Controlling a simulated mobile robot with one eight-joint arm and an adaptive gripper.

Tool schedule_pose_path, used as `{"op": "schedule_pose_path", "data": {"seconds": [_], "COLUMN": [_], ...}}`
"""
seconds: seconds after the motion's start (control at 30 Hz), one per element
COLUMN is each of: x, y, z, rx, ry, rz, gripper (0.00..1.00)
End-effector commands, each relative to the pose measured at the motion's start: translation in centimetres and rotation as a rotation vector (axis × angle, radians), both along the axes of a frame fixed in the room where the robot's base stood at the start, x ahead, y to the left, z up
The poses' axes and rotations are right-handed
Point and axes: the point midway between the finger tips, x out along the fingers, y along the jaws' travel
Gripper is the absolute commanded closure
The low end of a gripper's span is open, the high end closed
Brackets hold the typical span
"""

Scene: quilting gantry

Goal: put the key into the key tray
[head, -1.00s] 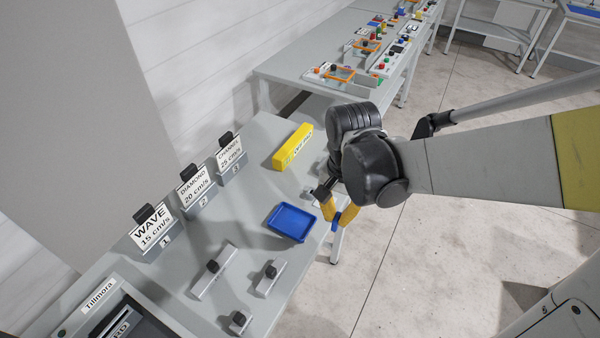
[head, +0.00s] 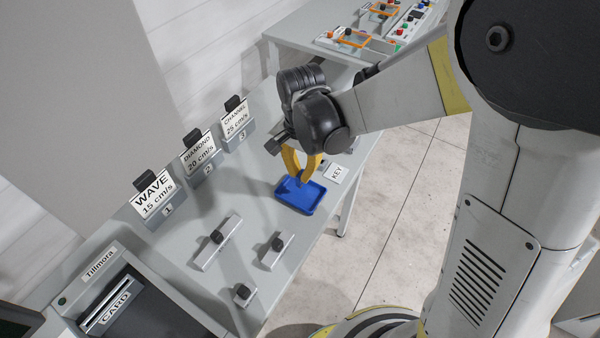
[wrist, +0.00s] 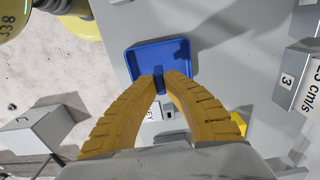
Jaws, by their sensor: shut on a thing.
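The key tray (head: 303,207) is a shallow blue tray on the grey table, near its right edge. It also shows in the wrist view (wrist: 135,58), just beyond my fingertips. My gripper (head: 301,179) has yellow fingers pointing down over the tray's far part. In the wrist view my gripper (wrist: 160,77) is shut on the key (wrist: 158,84), of which only a small dark blue piece shows between the fingertips. The rest of the key is hidden by the fingers. I cannot tell whether the key touches the tray floor.
A white KEY label (head: 337,173) lies beside the tray. Three upright cards, WAVE (head: 153,196), DIAMOND (head: 201,154) and CHANNEL (head: 236,121), stand along the back. Several knobbed grey blocks, one a long bar (head: 217,243), sit left of the tray.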

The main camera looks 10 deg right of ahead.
Motion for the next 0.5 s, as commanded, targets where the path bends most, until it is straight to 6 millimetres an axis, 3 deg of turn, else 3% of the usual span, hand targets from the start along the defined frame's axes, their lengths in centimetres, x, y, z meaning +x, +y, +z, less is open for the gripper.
{"op": "schedule_pose_path", "data": {"seconds": [0.1,0.2,0.5], "x": [0.0,0.0,0.0], "y": [0.0,0.0,-0.1], "z": [-2.3,-3.3,-3.4], "rx": [0.000,0.000,0.000], "ry": [0.000,0.000,0.000], "rz": [0.000,0.000,0.000], "gripper": [1.00,1.00,1.00]}}
